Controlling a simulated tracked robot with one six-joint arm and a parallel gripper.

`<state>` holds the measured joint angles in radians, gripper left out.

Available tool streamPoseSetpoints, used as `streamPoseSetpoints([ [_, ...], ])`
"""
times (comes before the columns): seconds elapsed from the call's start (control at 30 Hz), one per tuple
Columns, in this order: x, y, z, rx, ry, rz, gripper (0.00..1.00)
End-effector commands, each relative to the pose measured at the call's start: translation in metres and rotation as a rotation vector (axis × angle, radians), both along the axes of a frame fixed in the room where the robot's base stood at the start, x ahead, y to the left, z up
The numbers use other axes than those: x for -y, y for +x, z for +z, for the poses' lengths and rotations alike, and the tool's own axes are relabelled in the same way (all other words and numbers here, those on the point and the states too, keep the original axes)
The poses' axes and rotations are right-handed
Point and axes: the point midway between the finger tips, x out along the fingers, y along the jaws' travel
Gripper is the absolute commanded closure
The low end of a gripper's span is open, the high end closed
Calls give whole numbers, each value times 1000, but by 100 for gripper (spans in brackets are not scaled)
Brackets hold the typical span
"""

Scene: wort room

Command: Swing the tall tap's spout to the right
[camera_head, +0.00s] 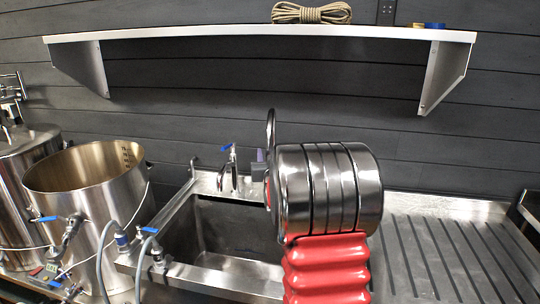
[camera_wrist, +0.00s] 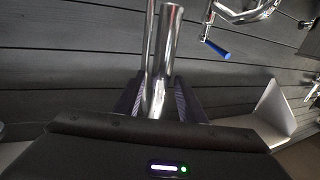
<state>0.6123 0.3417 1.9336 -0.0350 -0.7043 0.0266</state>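The tall tap's chrome spout (camera_head: 270,128) rises as a narrow loop at the sink's back edge in the head view, its lower part hidden behind my arm. In the wrist view a bright chrome tube (camera_wrist: 168,50), apparently this spout, runs down between the two fingers of my gripper (camera_wrist: 158,92). The fingers stand apart on both sides of the tube, with a dark gap seeming to show beside it. Contact with the tube is not clear. In the head view my arm hides most of my gripper.
A short tap with a blue lever (camera_head: 229,168) stands left of the tall one; a blue handle (camera_wrist: 216,49) shows in the wrist view. The sink (camera_head: 215,262) lies below, a ribbed drainboard (camera_head: 430,250) right, a steel pot (camera_head: 90,205) left. A shelf (camera_head: 200,31) hangs above.

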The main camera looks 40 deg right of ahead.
Motion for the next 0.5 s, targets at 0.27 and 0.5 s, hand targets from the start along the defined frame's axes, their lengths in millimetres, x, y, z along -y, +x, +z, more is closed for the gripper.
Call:
streamPoseSetpoints([
  [0.27, 0, 0, 0, 0, 0, 0, 70],
  [0.5, 0, -1, 0, 0, 0, -1, 87],
])
